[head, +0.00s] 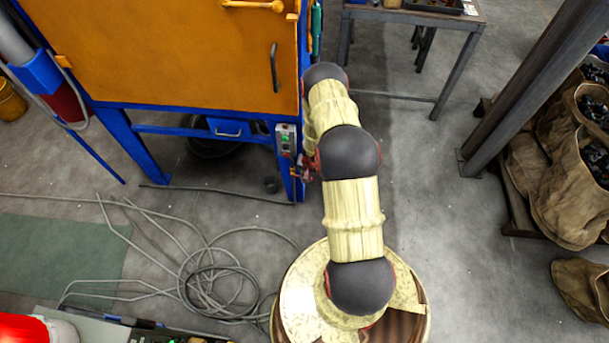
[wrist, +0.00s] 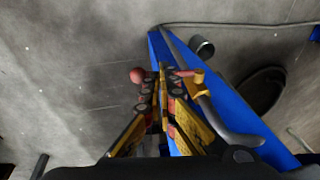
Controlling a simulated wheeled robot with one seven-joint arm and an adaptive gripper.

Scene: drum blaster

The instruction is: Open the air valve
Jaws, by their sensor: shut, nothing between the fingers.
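In the wrist view, the air valve shows as a brass-coloured fitting (wrist: 199,78) with a red bar beside it, on a blue post. A red ball (wrist: 137,75) shows left of my fingers; whether it belongs to the valve's handle is hidden behind them. My gripper (wrist: 161,80) is shut and empty, with its fingertips between the red ball and the brass fitting. I cannot tell whether they touch either one. In the head view, my gripper (head: 303,166) is small and partly hidden by my arm, beside the cabinet's blue front leg.
The orange blasting cabinet (head: 170,55) stands on a blue frame, with a small control box (head: 286,138) on its leg. A grey hose (wrist: 225,133) runs near the fitting. Coiled cables (head: 215,285) lie on the floor. A steel post (head: 530,85) and sacks (head: 565,195) stand right.

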